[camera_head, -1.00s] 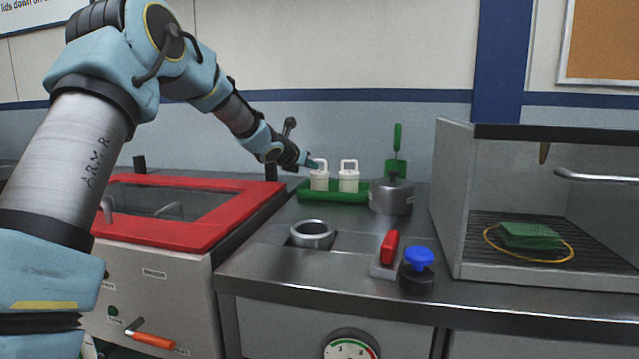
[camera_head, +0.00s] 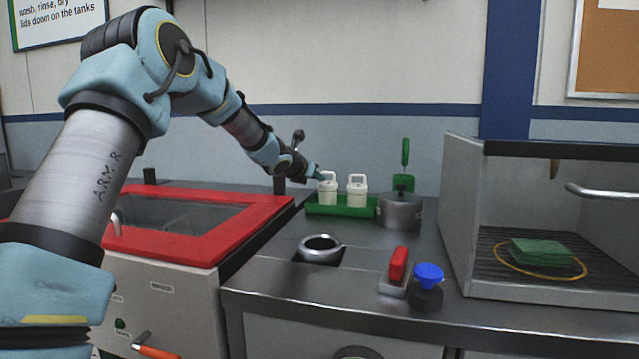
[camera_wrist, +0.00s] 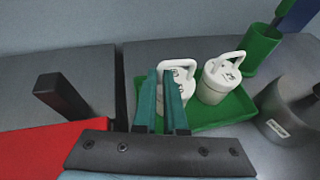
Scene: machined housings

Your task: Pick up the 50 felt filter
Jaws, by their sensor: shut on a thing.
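Two white filters with loop handles stand side by side at the green tray. The left filter (camera_head: 327,194) is between my gripper's (camera_head: 318,174) teal fingers at its handle. In the wrist view, my gripper (camera_wrist: 160,74) is shut on this left filter (camera_wrist: 188,82), and its fingers hide part of it. The right filter (camera_head: 357,196) stands free in the tray, and it also shows in the wrist view (camera_wrist: 219,82). Both have dark markings on top, too small to read surely. I cannot tell whether the held one is clear of the tray.
The green tray (camera_head: 345,211) sits at the back of the steel counter. A red-rimmed tank (camera_head: 225,250) is at left. A metal ring (camera_head: 320,250) is set in the counter.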

